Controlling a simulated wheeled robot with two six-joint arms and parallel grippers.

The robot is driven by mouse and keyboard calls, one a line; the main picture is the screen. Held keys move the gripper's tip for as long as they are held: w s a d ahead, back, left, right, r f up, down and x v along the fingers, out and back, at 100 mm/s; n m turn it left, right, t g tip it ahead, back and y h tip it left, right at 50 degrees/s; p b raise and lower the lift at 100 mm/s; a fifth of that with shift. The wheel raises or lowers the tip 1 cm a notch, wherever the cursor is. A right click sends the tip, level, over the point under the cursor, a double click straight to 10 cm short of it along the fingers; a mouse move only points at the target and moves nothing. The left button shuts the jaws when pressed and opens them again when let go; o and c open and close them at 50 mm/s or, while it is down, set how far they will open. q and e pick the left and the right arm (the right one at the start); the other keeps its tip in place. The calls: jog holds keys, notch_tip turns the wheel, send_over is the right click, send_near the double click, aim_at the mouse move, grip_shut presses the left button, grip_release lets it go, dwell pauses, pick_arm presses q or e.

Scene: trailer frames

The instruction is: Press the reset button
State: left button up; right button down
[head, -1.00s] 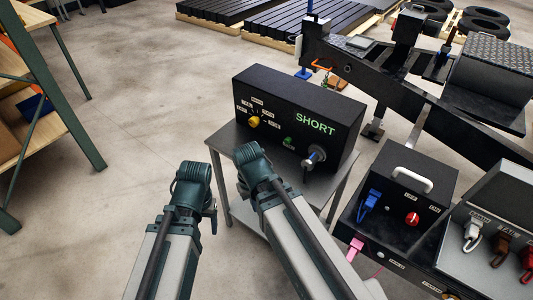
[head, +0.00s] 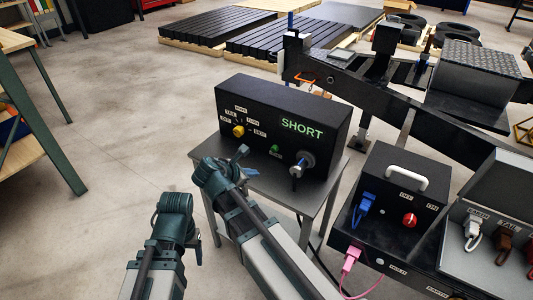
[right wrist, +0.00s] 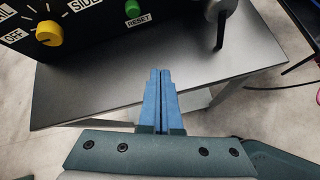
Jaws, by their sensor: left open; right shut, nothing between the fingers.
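The black tester box (head: 250,108) shows a green SHORT display. Its green reset button (head: 275,148) sits low on the front, between a yellow knob (head: 238,130) and a plugged connector (head: 300,166). In the right wrist view, the button (right wrist: 132,8), labelled RESET, is at the top edge, ahead of and slightly left of my right gripper (right wrist: 160,72). That gripper's blue fingers are shut, empty and apart from the button. My left gripper (head: 178,218) is open, lower left, away from the box; its fingers are mostly hidden.
The box stands on a grey metal table (head: 292,200); its front strip is bare. A second black box (head: 405,180) with a red knob and blue plug stands to the right, beside a black trailer frame (head: 400,95). Shelving (head: 45,120) is at far left. Floor between is clear.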

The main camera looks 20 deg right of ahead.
jog(key=r+n, duration=0.1)
jog(key=w+a+r+n+t, duration=0.1)
jog(key=n, duration=0.1)
jog(key=w+r+n+h, duration=0.1)
jog(key=shift+w+a+n+t, duration=0.2)
jog(key=shift+a+n+t, duration=0.1)
jog(key=shift+t, duration=0.1)
pick_arm(q)
jog(key=shift+f, duration=0.1)
